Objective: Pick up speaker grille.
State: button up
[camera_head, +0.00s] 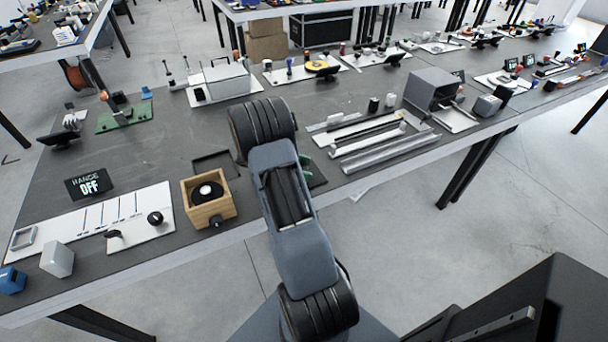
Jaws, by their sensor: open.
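A small wooden speaker box (208,205) stands near the table's front edge, left of my arm. Its open top shows a black round speaker cone with a white centre, and a dark knob is on its front. A thin dark square piece (214,165) lies flat on the table just behind the box; it may be the speaker grille or an empty holder, I cannot tell which. My arm reaches up over the table to the right of both. My gripper is not visible; the arm's far end hides that spot.
A white slider panel (90,222) and an "OFF" display (89,183) are left of the box. A grey cube (57,259) and a blue block (11,280) sit at the front left. Metal rails (385,150) lie right of my arm. Bare table lies behind the display.

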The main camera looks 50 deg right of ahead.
jog(key=shift+c, duration=0.4)
jog(key=c, duration=0.9)
jog(key=shift+c, duration=0.2)
jog(key=shift+r, duration=0.1)
